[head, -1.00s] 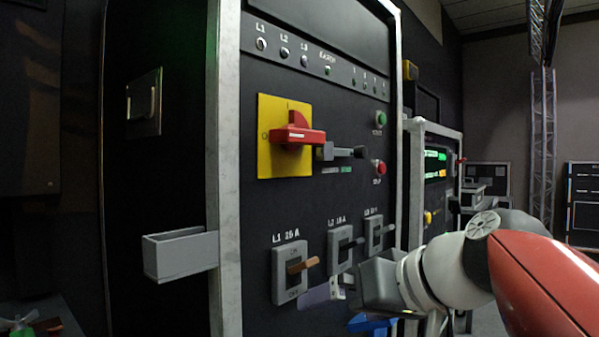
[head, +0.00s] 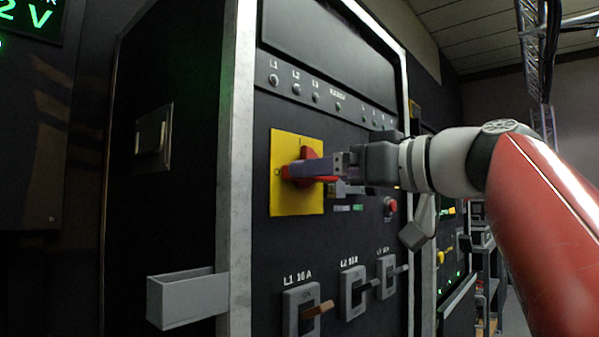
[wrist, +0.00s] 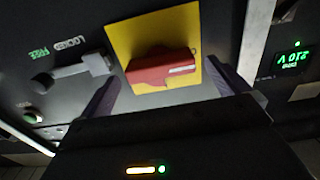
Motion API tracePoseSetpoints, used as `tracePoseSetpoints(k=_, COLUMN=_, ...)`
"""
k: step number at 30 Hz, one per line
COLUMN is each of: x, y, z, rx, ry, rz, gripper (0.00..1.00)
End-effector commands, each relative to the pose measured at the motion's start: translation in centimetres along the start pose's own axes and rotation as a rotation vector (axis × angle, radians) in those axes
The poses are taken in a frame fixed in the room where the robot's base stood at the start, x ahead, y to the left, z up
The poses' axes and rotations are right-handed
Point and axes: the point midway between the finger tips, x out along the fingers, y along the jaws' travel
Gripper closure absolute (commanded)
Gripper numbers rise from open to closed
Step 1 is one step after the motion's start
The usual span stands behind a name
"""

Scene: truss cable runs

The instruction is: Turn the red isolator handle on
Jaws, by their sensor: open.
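The red isolator handle (head: 311,168) sits on a yellow plate (head: 283,205) on the black cabinet front, its bar lying sideways. It also shows in the wrist view (wrist: 162,70). My gripper (head: 318,167) is in front of the handle and hides part of it in the head view. In the wrist view my gripper (wrist: 164,76) is open, with one purple finger to each side of the handle. I cannot tell whether either finger touches it. A grey lever (wrist: 80,72) beside the plate, near the words LOCKED and FREE, stands left of the fingers there.
A red button (head: 390,206) is right of the plate. Breaker switches (head: 301,308) line the panel below, the nearest with an orange lever. A grey open box (head: 185,298) juts from the cabinet's side. A pale frame post (head: 236,150) edges the panel.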

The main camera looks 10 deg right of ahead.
Motion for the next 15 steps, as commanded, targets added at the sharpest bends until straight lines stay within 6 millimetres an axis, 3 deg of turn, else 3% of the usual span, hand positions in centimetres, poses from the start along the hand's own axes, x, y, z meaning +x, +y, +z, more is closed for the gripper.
tracePoseSetpoints(k=6, x=1.9, y=0.1, z=0.0, rx=0.001, ry=-0.001, rz=0.002, gripper=0.00)
tracePoseSetpoints(k=14, x=2.0, y=0.0, z=0.0, rx=0.001, ry=-0.001, rz=0.002, gripper=0.00)
tracePoseSetpoints(k=15, x=2.0, y=0.0, z=0.0, rx=0.001, ry=-0.001, rz=0.002, gripper=0.04)
